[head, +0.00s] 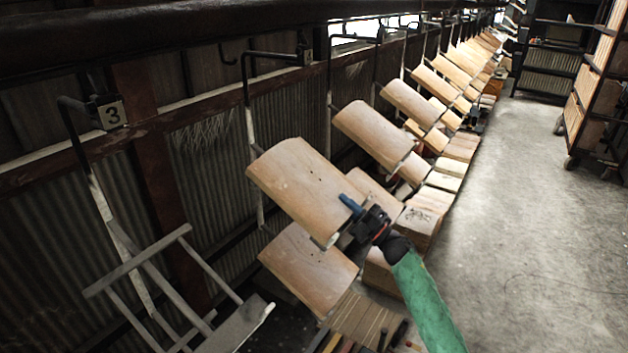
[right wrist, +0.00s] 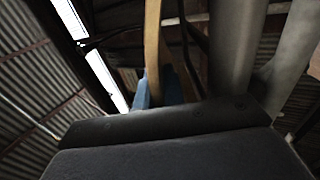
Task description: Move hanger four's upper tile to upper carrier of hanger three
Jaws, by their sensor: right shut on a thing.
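Hanger four's upper tile (head: 298,182), a tan curved slab, is tilted in the head view. My right gripper (head: 352,208) is shut on its lower right edge. In the right wrist view the tile (right wrist: 152,45) shows edge-on between the blue fingertips (right wrist: 157,92). I cannot tell whether the tile still rests on its carrier. Hanger four's lower tile (head: 308,270) lies below it. Hanger three, under the plate marked 3 (head: 112,114), shows a bare grey upper carrier (head: 140,260) at the lower left. My left gripper is not in view.
A row of hangers with more tiles (head: 375,135) runs away to the back right. Stacked tiles (head: 415,222) stand beneath it. A dark rail (head: 190,35) crosses above. The concrete floor (head: 540,220) on the right is clear, with a wheeled rack (head: 590,90) farther back.

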